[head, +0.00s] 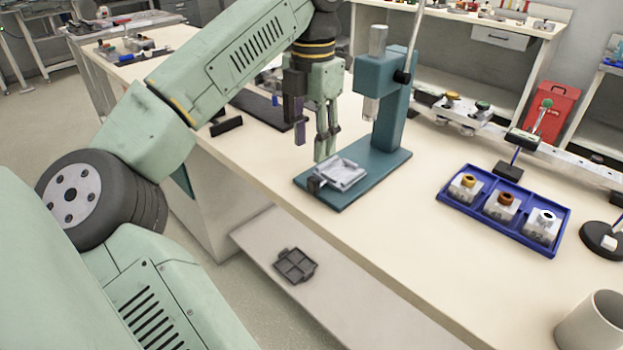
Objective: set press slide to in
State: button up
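The teal press (392,115) stands on the bench, with its upright column at the back of a flat base. Its pale ram (371,108) hangs above the base. The light grey press slide (343,173) sits on the front left part of the base, to the front left of the spot below the ram. A small dark handle (314,185) is at its front left end. My gripper (326,147) points down just behind and above the slide, left of the ram. It appears to hold nothing; its finger opening is unclear from this angle.
A blue tray (478,213) with several numbered blocks lies to the right of the press. A grey mug (592,322) stands at the front right. A dark grey divided tray (295,265) lies on the lower shelf. The bench between press and blue tray is clear.

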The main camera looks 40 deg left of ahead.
aim_at(314, 179)
notch_tip(314, 179, down, 10)
jog(key=shift+w+d+r+p, duration=0.1)
jog(key=shift+r+p, duration=0.15)
jog(key=shift+p, duration=0.05)
grip_shut()
dwell(0.5)
dwell(0.3)
